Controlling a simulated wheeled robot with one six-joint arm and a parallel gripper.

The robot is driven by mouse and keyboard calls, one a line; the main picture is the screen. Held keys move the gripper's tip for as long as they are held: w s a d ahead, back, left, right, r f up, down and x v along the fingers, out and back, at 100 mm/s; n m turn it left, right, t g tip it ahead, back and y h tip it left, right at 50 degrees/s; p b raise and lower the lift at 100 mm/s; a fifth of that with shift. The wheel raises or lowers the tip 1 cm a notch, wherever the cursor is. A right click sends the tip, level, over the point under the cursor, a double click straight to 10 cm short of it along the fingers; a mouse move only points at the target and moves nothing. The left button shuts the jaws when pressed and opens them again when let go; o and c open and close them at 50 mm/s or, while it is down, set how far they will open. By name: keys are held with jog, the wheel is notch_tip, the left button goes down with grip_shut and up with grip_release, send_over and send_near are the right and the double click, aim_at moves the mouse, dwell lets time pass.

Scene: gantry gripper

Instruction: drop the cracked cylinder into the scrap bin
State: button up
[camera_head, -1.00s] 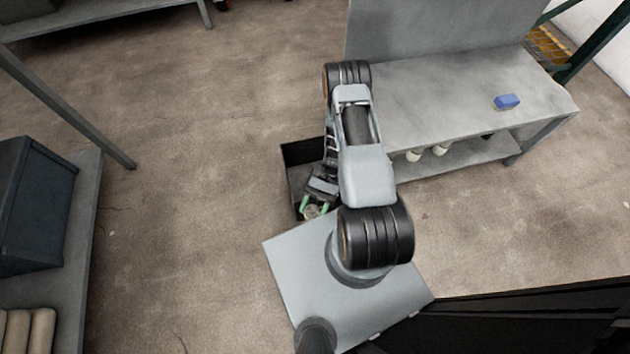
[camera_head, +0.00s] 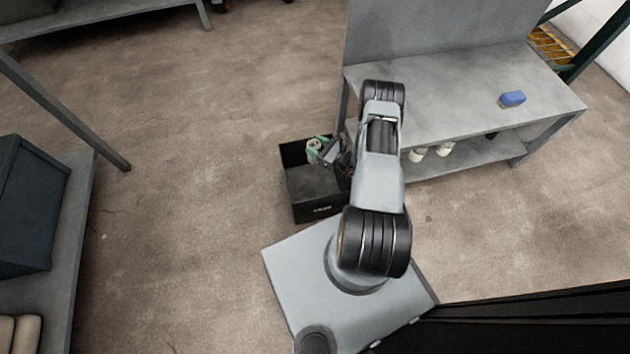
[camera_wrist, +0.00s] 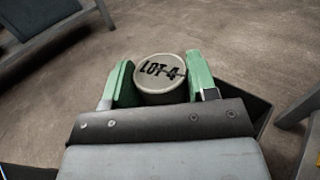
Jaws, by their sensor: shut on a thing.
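My gripper (camera_head: 315,149) has green fingers and is shut on a pale cylinder (camera_head: 314,145). In the wrist view the cylinder (camera_wrist: 160,72) sits between the two green fingers (camera_wrist: 160,82), its round end facing the camera and marked "LOT 4", with a dark line by the 4 that may be a crack. The scrap bin (camera_head: 318,211) is a dark, open-topped box on the floor. In the head view my gripper and the cylinder appear over its far part. Their height above it is hard to tell. In the wrist view a dark part of the bin (camera_wrist: 252,92) shows behind the right finger.
A grey workbench (camera_head: 440,95) stands right of the bin, with a blue block (camera_head: 512,99) on top and pale cylinders (camera_head: 443,149) on its lower shelf. A dark blue container (camera_head: 30,205) stands on a surface at left. The floor left of the bin is clear.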

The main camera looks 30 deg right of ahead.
jog(key=shift+f+b, duration=2.05)
jog(key=shift+f, duration=0.75)
jog(key=o, duration=1.3)
jog(key=shift+r+p, duration=0.3)
jog(key=shift+r, duration=0.05)
notch_tip(320, 180, up, 3)
jog(key=shift+f+p, duration=0.1)
jog(key=shift+p, duration=0.85)
jog(key=s+a+r+p, duration=0.1)
jog(key=s+r+p, duration=0.1)
jog(key=s+r, duration=0.1)
jog(key=s+a+r+p, duration=0.1)
jog(key=s+r+p, duration=0.1)
jog(key=s, duration=0.4)
jog(key=s+a+r+p, duration=0.1)
jog(key=s+r+p, duration=0.1)
jog(key=s+r, duration=0.2)
jog(key=shift+s+r, duration=0.25)
jog(key=shift+s, duration=0.1)
